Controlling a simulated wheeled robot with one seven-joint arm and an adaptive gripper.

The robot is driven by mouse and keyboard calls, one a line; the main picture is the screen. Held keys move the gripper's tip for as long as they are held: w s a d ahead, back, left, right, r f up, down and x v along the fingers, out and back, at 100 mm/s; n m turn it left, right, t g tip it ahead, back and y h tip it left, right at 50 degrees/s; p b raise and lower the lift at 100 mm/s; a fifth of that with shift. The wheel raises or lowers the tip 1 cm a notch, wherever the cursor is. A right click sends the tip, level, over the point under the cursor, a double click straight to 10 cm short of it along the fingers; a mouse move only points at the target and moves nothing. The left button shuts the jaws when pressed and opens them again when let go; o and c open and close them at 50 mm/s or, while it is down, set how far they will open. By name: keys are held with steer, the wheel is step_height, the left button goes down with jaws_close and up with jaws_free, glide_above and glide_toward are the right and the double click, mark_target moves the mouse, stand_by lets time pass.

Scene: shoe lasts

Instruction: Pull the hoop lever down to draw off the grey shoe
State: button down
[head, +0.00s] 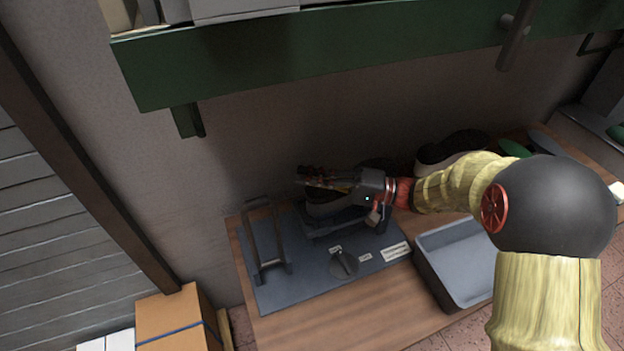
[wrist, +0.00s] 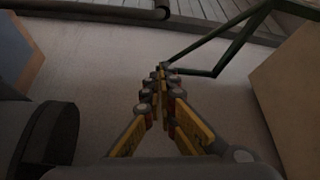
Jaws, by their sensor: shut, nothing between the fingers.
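The hoop lever (head: 278,235) is a dark, thin frame standing raised at the left of a blue-grey plate (head: 300,285) on the bench. A grey shoe form (head: 322,209) sits on a low stand (head: 345,222) on that plate, right of the hoop; my gripper partly hides it. My gripper (head: 302,179) is above the shoe, pointing left toward the hoop's upper end, and apart from the hoop. In the wrist view my yellow and dark fingers (wrist: 164,72) meet at the tips with nothing between them. A thin dark green frame (wrist: 225,52) shows beyond the fingertips.
A round knob (head: 343,263) with small labels is at the plate's front. A grey tray (head: 430,277) stands at the right, and dark shoes (head: 462,143) at the back. A green shelf (head: 330,57) hangs overhead. A cardboard box (head: 175,318) stands at lower left.

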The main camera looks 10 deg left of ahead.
steer(key=s+a+b, duration=0.1)
steer(key=s+a, duration=0.2)
steer(key=a, duration=0.2)
steer(key=shift+s+a, duration=0.3)
steer(key=shift+s+f+b, duration=0.1)
steer(key=shift+f+b, duration=0.05)
steer(key=shift+b, duration=0.15)
